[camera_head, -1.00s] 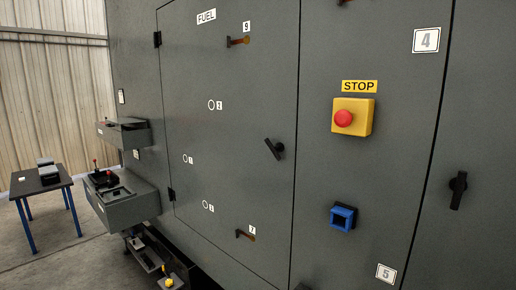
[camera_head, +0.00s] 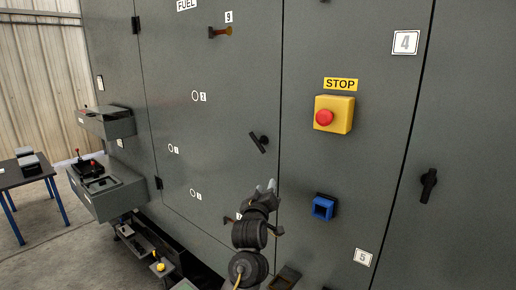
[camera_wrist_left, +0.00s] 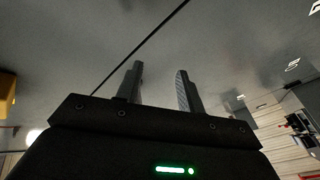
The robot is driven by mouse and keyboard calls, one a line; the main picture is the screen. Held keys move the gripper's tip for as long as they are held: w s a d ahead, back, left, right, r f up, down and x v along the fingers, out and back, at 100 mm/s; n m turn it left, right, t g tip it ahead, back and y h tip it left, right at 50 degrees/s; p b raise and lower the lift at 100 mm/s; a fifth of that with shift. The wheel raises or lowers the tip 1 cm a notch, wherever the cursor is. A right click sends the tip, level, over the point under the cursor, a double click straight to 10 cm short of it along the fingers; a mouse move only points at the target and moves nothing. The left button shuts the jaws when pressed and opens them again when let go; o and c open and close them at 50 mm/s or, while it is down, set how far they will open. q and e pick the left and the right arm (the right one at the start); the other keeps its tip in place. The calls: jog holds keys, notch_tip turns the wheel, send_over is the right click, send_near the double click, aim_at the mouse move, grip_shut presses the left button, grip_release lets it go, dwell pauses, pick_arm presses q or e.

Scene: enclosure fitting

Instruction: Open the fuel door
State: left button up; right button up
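The fuel door (camera_head: 215,75) is a grey panel marked FUEL (camera_head: 187,5) at its top. It looks flush and closed, with hinges on its left edge. Its black lever handle (camera_head: 258,141) is near the right edge and tilted. My left gripper (camera_head: 268,187) is below the handle, in front of the panel, apart from the handle. In the left wrist view its two fingers (camera_wrist_left: 160,88) are spread with nothing between them. The handle is not seen in that view. My right gripper is not in view.
A yellow box with a red stop button (camera_head: 334,115) and a blue square fitting (camera_head: 323,207) are on the panel to the right. Another black handle (camera_head: 428,185) is at far right. Grey shelves (camera_head: 108,193) jut out at left, near a table (camera_head: 25,175).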

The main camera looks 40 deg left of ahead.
aim_at(257, 143)
pick_arm(q)
notch_tip(257, 143, up, 10)
jog(key=s+a+n+y, duration=0.3)
jog(key=n, duration=0.1)
jog(key=shift+m+t, duration=0.3)
jog(key=p+x, duration=0.1)
jog(key=x, duration=0.2)
jog(key=p+x, duration=0.1)
jog(key=x, duration=0.2)
jog(key=p+x, duration=0.1)
jog(key=x, duration=0.2)
jog(key=shift+w+d+f+p, duration=0.2)
jog(key=shift+w+p, duration=0.15)
jog(key=shift+p, duration=0.05)
jog(key=shift+x, duration=0.8)
jog(key=shift+f, duration=0.15)
grip_shut()
